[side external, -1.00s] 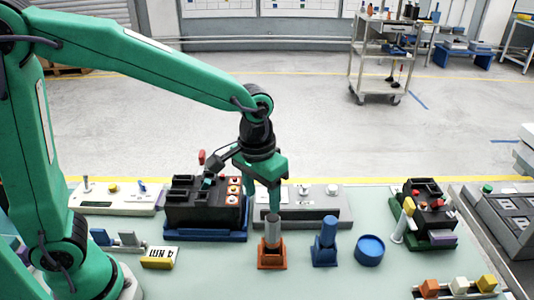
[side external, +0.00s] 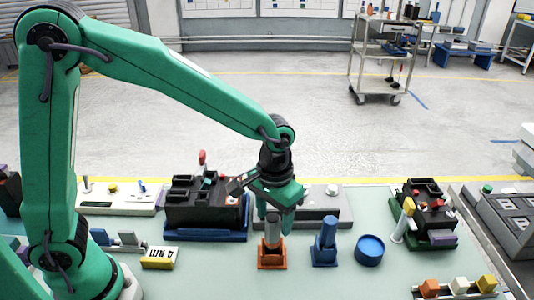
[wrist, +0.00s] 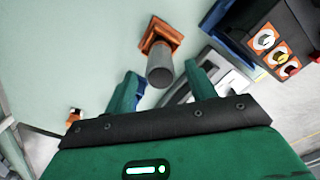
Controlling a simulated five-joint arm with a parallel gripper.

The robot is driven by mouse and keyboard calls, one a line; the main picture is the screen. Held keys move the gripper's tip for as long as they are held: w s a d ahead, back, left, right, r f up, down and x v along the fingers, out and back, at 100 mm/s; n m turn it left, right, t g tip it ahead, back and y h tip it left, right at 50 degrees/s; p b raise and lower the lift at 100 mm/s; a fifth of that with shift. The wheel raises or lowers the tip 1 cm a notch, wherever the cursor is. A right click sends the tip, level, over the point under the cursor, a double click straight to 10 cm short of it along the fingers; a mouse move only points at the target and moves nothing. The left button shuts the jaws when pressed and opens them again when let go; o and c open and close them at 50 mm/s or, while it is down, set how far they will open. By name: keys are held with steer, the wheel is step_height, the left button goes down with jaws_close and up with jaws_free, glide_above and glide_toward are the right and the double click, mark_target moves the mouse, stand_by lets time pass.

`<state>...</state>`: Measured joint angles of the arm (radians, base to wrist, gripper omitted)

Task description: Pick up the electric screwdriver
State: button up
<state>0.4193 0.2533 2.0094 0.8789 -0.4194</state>
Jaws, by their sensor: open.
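A grey cylindrical tool (side external: 272,232) stands upright in an orange holder (side external: 272,261) on the pale green bench. A blue upright tool (side external: 327,234) stands in its own blue holder to the right. Which of the two is the electric screwdriver I cannot tell for certain. My gripper (side external: 281,215) is open, at the top of the grey tool, with its fingers partly overlapping it in the side view. In the wrist view, the grey tool (wrist: 160,70) shows between and just beyond my open fingers (wrist: 162,88), with no visible grip on it.
A black breaker block (side external: 190,213) on a blue base stands behind left. A grey panel (side external: 325,215) lies behind the tools. A round blue lid or dish (side external: 369,250) is to the right, a yellow marked block (side external: 160,257) to the left. The front bench middle is clear.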

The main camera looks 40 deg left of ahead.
mark_target(273, 232)
steer(key=shift+f, duration=0.1)
steer(key=shift+s+f, duration=0.15)
steer(key=shift+f, duration=2.35)
steer(key=c, duration=1.1)
